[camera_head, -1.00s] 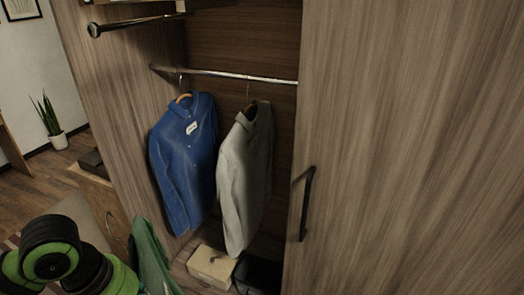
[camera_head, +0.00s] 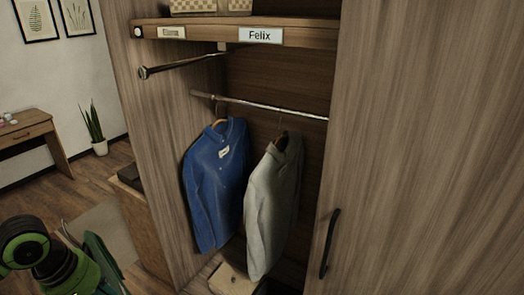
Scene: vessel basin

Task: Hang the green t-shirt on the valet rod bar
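The green t-shirt (camera_head: 105,264) shows only in part at the lower left, beside my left arm, and its lower part runs out of the frame. A thin dark curved piece near its top may be a hanger; I cannot tell. My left arm's green and black links are at the lower left. The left gripper's fingers are not visible, so its hold on the shirt cannot be seen. The valet rod bar (camera_head: 185,64) is a short metal rod with a round end, under the shelf at upper left. It is bare. My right gripper is out of view.
A blue shirt (camera_head: 215,185) and a grey shirt (camera_head: 270,205) hang from the closet rail (camera_head: 265,106). The shelf (camera_head: 300,36) above carries name labels and baskets. A closed door with a dark handle (camera_head: 329,243) fills the right. A box (camera_head: 232,281) stands below.

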